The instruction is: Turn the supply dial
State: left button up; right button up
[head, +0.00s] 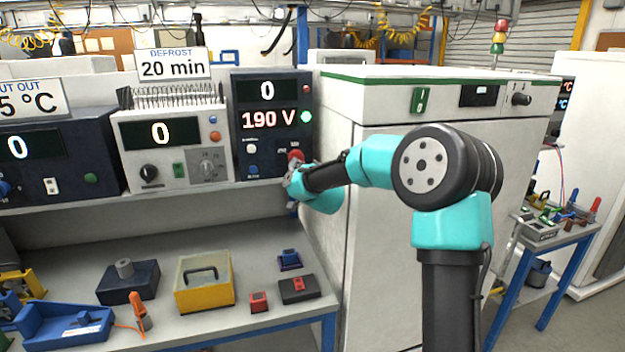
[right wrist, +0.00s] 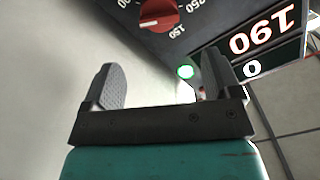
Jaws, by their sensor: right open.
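The supply dial is a red round knob low on the front of a dark supply unit (head: 270,90). In the head view the red dial (head: 296,156) shows just above my right gripper (head: 297,182), which partly covers that corner. The unit's displays read 0 and 190 V, with a lit green button beside them. In the right wrist view the dial (right wrist: 158,14) is at the top edge, partly cut off, with a scale around it. My right gripper (right wrist: 160,78) is open, with nothing between its fingers. The dial lies beyond the fingertips, apart from them. My left gripper is not in view.
A white defrost unit (head: 168,152) stands left of the supply unit. A large white cabinet (head: 400,85) stands close on the right. On the bench below are a yellow box (head: 205,295), a dark block (head: 128,282) and small red and blue parts.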

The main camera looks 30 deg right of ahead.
jog(key=v, duration=0.7)
jog(key=shift+f, duration=0.1)
jog(key=s+a+f+n+g+y, duration=0.1)
jog(key=a+f, duration=0.3)
jog(key=f, duration=0.6)
jog(key=s+a+f+n+g+y, duration=0.2)
jog(key=a+f+g+y, duration=0.1)
jog(key=f, duration=0.7)
jog(key=s+a+f+n+g+y, duration=0.1)
jog(key=a+f, duration=0.3)
jog(key=f, duration=0.6)
jog(key=shift+s+a+f+g+y, duration=0.4)
jog(key=shift+s+g, duration=0.05)
jog(key=shift+g, duration=0.45)
jog(key=s+a+f+n+g+y, duration=0.1)
jog(key=s+a+f+g, duration=0.3)
jog(key=s+f, duration=0.6)
jog(key=s+a+f+n+g+y, duration=0.2)
jog(key=s+a+f+g, duration=0.3)
jog(key=s+f, duration=0.5)
jog(key=s+a, duration=0.2)
jog(key=s, duration=0.2)
jog(key=shift+s+f+n+g, duration=0.25)
jog(key=shift+f+n+g, duration=0.05)
